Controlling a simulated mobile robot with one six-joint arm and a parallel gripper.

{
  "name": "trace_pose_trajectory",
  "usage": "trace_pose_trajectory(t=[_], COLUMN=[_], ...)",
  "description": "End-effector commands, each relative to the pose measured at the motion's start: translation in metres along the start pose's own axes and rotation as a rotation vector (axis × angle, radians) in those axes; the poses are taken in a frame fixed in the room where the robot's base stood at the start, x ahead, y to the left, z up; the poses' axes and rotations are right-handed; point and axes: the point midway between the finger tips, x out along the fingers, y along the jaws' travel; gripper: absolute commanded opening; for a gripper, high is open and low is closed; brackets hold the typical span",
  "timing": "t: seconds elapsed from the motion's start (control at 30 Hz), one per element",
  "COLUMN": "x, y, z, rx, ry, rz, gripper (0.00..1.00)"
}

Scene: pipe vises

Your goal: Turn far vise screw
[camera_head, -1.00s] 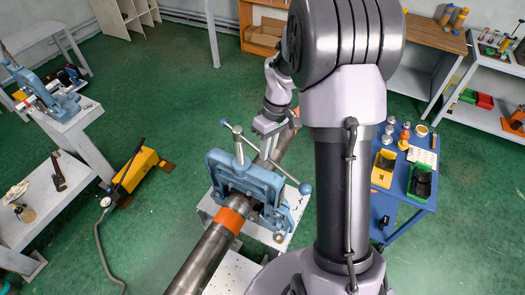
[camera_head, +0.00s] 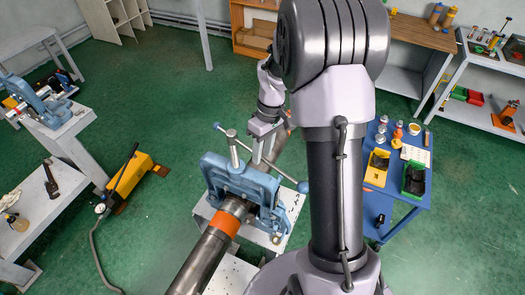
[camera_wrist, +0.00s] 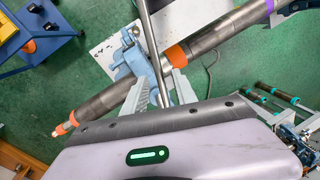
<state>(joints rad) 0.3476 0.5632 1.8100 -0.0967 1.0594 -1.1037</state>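A blue pipe vise (camera_head: 240,182) stands at the centre, with a steel pipe (camera_head: 205,257) through it. Its upright screw (camera_head: 232,145) carries a sloping handle bar (camera_head: 284,174) with blue ball ends. My gripper (camera_head: 262,157) points down over the right side of the bar. In the wrist view, the vise (camera_wrist: 137,50) and the pipe (camera_wrist: 225,28) lie below my gripper (camera_wrist: 162,90). Its two grey fingers stand apart, with the steel bar (camera_wrist: 148,35) running between them. I see a gap beside the bar, so it looks unclamped.
A second blue vise (camera_head: 45,103) stands on a table at left. A yellow pump (camera_head: 137,173) with a hose is on the floor. A blue cart (camera_head: 415,187) with bins and bottles stands close right of my arm. Green floor between them is open.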

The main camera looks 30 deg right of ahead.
Motion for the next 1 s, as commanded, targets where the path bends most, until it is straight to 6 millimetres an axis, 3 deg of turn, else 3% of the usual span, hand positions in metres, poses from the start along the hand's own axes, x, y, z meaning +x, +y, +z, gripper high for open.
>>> trace_pose_trajectory(t=[0.13, 0.23, 0.5, 0.63, 0.8, 1.0], x=[-0.008, -0.028, -0.118, -0.151, -0.172, -0.174], y=[0.000, 0.001, 0.001, 0.000, 0.000, 0.000], z=[-0.001, -0.001, -0.001, -0.001, 0.000, 0.000], rx=[0.000, 0.001, 0.001, 0.001, 0.000, 0.000], ry=[0.003, 0.004, 0.004, 0.003, 0.000, 0.000], rz=[0.001, 0.003, 0.003, 0.002, 0.001, 0.000], gripper=[0.34, 0.34, 0.34, 0.34, 0.34, 0.34])
